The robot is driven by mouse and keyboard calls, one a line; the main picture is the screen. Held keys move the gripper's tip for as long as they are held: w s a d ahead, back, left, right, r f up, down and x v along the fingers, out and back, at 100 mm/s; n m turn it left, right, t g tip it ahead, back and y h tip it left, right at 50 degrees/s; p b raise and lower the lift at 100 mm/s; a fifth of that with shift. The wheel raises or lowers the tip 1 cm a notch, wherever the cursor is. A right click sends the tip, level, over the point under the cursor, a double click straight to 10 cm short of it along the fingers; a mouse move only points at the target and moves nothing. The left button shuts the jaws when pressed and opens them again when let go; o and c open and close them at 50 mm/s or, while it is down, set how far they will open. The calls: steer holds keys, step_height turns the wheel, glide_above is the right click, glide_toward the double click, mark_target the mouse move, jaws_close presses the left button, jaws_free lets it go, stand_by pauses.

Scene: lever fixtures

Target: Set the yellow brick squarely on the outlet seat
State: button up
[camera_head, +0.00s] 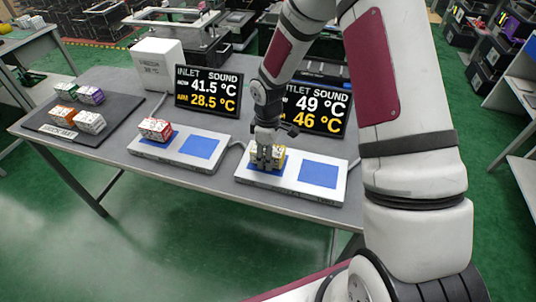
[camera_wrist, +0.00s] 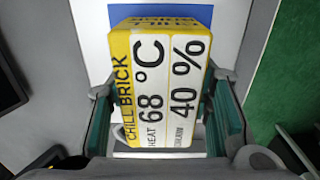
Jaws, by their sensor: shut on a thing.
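The yellow brick (camera_head: 279,151) is in my gripper (camera_head: 266,161) at the left blue square of the right white plate (camera_head: 245,177). In the wrist view, the brick (camera_wrist: 152,80) fills the middle, with yellow edges and white faces reading "CHILL BRICK", "68 °C" and "40 %". My gripper (camera_wrist: 163,115) is shut on it, one green-padded finger on each side. A blue square shows past the brick's far end. Whether the brick touches the plate is hard to tell. The plate lies before the outlet display (camera_head: 316,108), which reads 49 °C and 46 °C and is partly hidden by my arm.
The plate's right blue square (camera_head: 319,174) is bare. The left white plate (camera_head: 150,153) holds a red-edged brick (camera_head: 155,129) and a bare blue square (camera_head: 199,147). The inlet display (camera_head: 208,91) stands behind it. Several bricks sit on a dark tray (camera_head: 60,134) at left.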

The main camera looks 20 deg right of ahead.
steer(key=shift+f, duration=0.15)
steer(key=o, duration=1.4)
step_height(320, 180, up, 12)
steer(key=shift+r, duration=0.1)
steer(key=s+d+r+m+t+h, duration=0.1)
steer(key=s+r+m, duration=0.2)
steer(key=s+r, duration=0.35)
steer(key=s+r+m+t, duration=0.15)
steer(key=s+r, duration=0.25)
steer(key=r, duration=0.5)
steer(key=s+r+m, duration=0.2)
steer(key=s, duration=0.3)
steer(key=s+r+m+t, duration=0.1)
steer(key=s+r+m, duration=0.1)
steer(key=s, duration=0.3)
steer(key=s+r+m+t+y, duration=0.1)
steer(key=s+r+m, duration=0.1)
steer(key=s, duration=0.3)
steer(key=shift+s+a+t, duration=0.2)
steer(key=shift+a+t, duration=0.05)
steer(key=shift+a, duration=0.1)
